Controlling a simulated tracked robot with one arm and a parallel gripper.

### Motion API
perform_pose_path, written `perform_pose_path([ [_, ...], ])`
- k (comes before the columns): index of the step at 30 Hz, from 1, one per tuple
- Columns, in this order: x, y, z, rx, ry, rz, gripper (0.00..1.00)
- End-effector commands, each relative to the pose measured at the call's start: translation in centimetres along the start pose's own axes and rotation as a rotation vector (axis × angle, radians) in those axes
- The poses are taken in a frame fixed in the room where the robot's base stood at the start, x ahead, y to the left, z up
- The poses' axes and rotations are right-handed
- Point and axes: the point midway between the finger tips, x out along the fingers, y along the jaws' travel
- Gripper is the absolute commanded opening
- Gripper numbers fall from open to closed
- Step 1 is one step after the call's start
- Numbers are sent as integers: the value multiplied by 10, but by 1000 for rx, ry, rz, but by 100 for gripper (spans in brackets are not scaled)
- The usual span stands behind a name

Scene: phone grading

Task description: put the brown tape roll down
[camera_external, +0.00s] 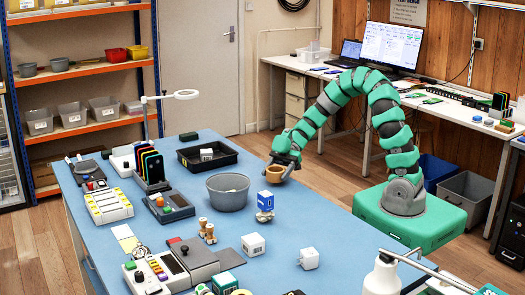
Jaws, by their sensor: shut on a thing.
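The brown tape roll (276,174) is at the end of my arm, near the far right edge of the blue table (330,218). My gripper (281,168) is shut on it. The roll appears to be above the table surface, but how high I cannot tell. The finger contact is too small to make out.
A grey bowl (228,194) stands left of the roll, and a black tray (207,154) lies further left. A blue and white box (265,203) stands nearer the camera. White cubes (253,245) sit further forward. Bare blue surface shows right of the blue box.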

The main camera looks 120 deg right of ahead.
Motion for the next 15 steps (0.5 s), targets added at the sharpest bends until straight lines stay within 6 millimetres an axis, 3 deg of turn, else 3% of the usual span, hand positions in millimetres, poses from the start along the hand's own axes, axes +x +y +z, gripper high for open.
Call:
perform_pose_path([
  [4, 6, 0, 16, 0, 1, 2, 40],
  [15, 7, 0, 18, 0, 1, 2, 40],
])
